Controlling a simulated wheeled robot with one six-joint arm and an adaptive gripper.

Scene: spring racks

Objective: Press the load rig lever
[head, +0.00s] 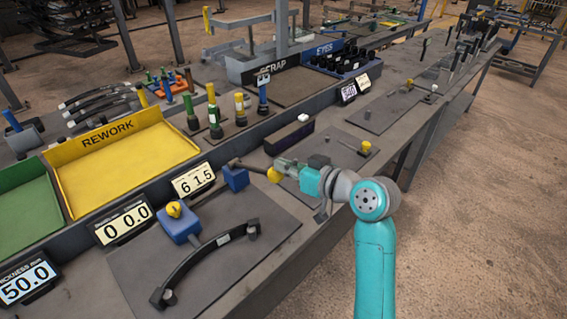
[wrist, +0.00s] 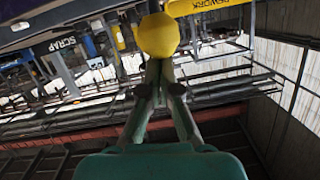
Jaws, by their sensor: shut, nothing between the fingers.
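The load rig lever is a dark rod running from a blue block (head: 236,178) to a yellow ball knob (head: 273,174) at its right end in the head view. The ball also fills the upper middle of the wrist view (wrist: 158,35). My gripper (head: 284,167) is shut, with its fingertips right at the ball. In the wrist view the closed fingertips (wrist: 158,66) sit just below the ball; I cannot tell whether they touch it. A curved black leaf spring (head: 205,262) lies on the rig plate, beside a blue block with a yellow knob (head: 174,209).
Displays reading 00.0 (head: 124,222), 61.5 (head: 193,181) and 50.0 (head: 27,284) stand along the bench. A yellow REWORK tray (head: 120,165) and a green tray (head: 25,215) lie behind. Another plate with a yellow-topped post (head: 365,148) is to the right of my gripper.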

